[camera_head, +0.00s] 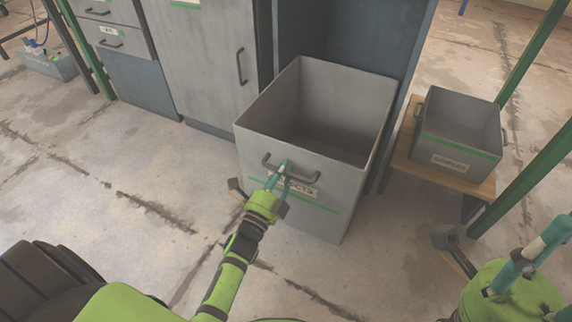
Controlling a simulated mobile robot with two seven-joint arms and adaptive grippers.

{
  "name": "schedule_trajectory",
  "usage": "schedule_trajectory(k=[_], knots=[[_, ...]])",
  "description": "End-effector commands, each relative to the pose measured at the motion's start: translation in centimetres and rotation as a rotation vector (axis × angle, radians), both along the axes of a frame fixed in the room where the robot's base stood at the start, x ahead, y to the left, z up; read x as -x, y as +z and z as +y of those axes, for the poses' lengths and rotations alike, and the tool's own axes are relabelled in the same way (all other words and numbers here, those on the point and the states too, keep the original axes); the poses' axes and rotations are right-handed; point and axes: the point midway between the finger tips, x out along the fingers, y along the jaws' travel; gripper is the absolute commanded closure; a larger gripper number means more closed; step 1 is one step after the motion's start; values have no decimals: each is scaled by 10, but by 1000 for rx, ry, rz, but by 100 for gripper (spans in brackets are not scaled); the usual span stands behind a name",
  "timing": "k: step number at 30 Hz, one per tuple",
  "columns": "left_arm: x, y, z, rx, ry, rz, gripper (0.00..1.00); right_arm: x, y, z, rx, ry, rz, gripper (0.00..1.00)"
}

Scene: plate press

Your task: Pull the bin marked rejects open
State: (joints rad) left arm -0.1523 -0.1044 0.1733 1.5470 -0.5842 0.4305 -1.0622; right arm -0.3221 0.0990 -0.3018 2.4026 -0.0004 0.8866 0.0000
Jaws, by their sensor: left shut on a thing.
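The rejects bin (337,193) is a deep grey box with a green stripe and a label partly hidden by my gripper, its last letters showing. It stands pulled out from its cabinet, its empty-looking inside visible from above. Its dark bar handle (311,180) runs across the front. My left gripper (279,175) is shut on the handle in front of the bin. My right gripper (527,258) is at the lower right, away from the bin and partly cut off by the frame; its finger gap is unclear.
A grey crate labelled samples (460,131) sits on a wooden-topped stand (440,172) right of the bin. Closed grey cabinets (203,65) stand at the left. Green posts (530,177) rise at the right. The concrete floor in front of the cabinets is clear.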

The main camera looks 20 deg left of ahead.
Motion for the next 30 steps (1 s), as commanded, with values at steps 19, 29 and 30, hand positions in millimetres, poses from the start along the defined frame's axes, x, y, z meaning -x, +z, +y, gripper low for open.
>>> schedule_trajectory(k=[19, 29, 30], knots=[[2, 1, 1, 0, 2, -3, 55, -2, 1, 2, 8, -1, 16, 60], [11, -2, 1, 0, 2, 0, 55, -2, 2, 1, 8, -1, 10, 60], [16, -3, 1, 0, 2, 0, 55, -2, 1, 1, 8, -1, 11, 60]])
